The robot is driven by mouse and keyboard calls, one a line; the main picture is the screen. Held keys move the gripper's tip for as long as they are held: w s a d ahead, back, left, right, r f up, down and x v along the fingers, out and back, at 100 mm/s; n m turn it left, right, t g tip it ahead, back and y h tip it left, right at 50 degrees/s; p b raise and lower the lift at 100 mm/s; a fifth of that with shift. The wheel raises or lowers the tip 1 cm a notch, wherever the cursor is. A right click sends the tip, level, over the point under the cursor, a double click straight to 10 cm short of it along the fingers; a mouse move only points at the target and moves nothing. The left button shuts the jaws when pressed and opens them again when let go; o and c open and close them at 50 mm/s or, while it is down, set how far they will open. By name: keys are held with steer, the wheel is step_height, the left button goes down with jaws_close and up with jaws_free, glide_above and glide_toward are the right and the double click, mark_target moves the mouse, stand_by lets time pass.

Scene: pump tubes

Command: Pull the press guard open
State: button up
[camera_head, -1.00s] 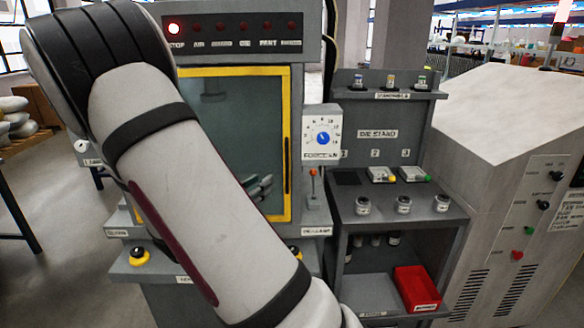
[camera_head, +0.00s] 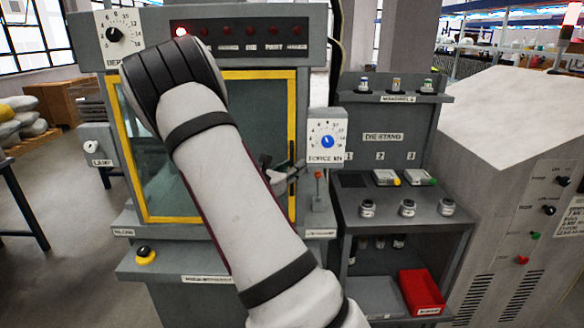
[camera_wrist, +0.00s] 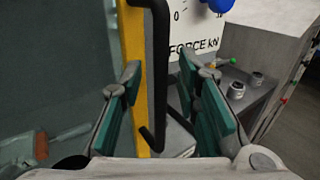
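The press guard is a see-through panel in a yellow frame (camera_head: 255,75) on the front of the grey press, and it looks closed. Its yellow right edge (camera_wrist: 132,45) shows in the wrist view. A black upright bar handle (camera_wrist: 160,80) with a hooked lower end stands beside that edge. My gripper (camera_head: 283,172) is at the right edge of the guard in the head view. In the wrist view my gripper (camera_wrist: 165,95) is open, its green-padded fingers left and right of the handle, with visible gaps on both sides. My arm hides part of the guard.
The force dial box (camera_head: 327,138) is just right of the guard edge, with a small red-tipped lever (camera_head: 318,176) below it. The die stand (camera_head: 385,136) with several jars and a red bin (camera_head: 421,290) stands further right. A yellow-ringed button (camera_head: 145,255) is at lower left.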

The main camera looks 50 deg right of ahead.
steer(key=shift+d, duration=0.1)
jaws_close()
